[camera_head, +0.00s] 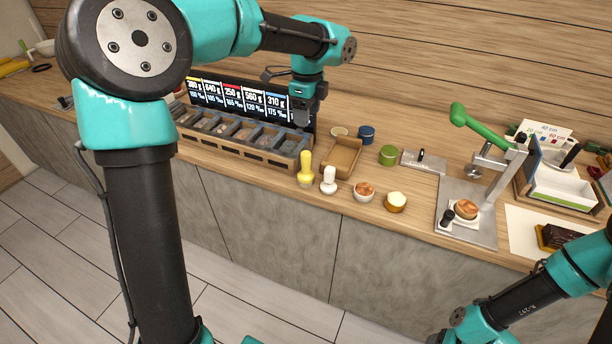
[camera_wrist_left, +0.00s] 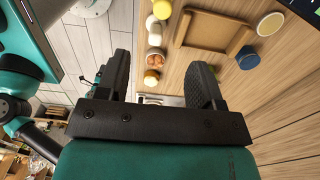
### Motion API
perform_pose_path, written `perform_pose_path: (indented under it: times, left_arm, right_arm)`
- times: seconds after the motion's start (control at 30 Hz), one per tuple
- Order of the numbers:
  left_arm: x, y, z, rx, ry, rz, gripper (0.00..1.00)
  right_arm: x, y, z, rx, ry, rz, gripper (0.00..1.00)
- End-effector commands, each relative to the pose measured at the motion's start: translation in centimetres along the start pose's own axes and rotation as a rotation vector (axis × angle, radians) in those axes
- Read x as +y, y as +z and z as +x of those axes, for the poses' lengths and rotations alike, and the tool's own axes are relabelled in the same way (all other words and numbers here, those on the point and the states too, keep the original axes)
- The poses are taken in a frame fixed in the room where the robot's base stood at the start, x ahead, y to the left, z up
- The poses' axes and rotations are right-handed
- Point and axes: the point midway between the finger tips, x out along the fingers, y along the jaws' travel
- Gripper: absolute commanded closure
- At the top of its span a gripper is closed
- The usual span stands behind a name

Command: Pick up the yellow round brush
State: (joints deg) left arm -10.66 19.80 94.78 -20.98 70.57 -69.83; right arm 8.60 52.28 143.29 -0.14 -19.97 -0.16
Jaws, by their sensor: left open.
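The yellow round brush (camera_head: 305,170) stands upright near the front edge of the counter, beside a white brush (camera_head: 328,181). My left gripper (camera_head: 303,112) hangs above the counter, behind and above the yellow brush, near the price board. In the left wrist view its fingers (camera_wrist_left: 160,78) are spread with nothing between them that they hold. There the yellow brush (camera_wrist_left: 162,8) shows at the top edge, partly cut off, beyond the fingertips. The white brush also shows there (camera_wrist_left: 153,26). My right arm shows at the lower right, but its gripper is out of view.
A compartment rack (camera_head: 240,140) stands left of the brush, below the price board (camera_head: 235,103). A green-handled press (camera_head: 480,170) is farther right.

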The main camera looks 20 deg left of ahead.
Motion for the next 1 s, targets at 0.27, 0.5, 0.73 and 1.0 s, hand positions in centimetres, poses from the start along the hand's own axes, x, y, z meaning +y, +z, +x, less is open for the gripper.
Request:
perform_pose_path:
  times: [0.27, 0.5, 0.73, 1.0]
  left_arm:
    - [0.1, 0.0, 4.1, 0.000, 0.004, 0.000, 0.39]
    - [0.0, 0.1, 8.2, -0.001, 0.004, -0.001, 0.39]
    - [0.0, 0.1, 11.3, 0.000, 0.001, -0.001, 0.39]
    - [0.0, 0.1, 11.8, 0.000, 0.000, -0.001, 0.39]
  right_arm:
    - [0.0, 0.0, 0.0, 0.000, 0.000, 0.000, 0.40]
    - [0.0, 0.0, 0.0, 0.000, 0.000, 0.000, 0.40]
    - [0.0, 0.0, 0.0, 0.000, 0.000, 0.000, 0.40]
    - [0.0, 0.0, 0.0, 0.000, 0.000, 0.000, 0.40]
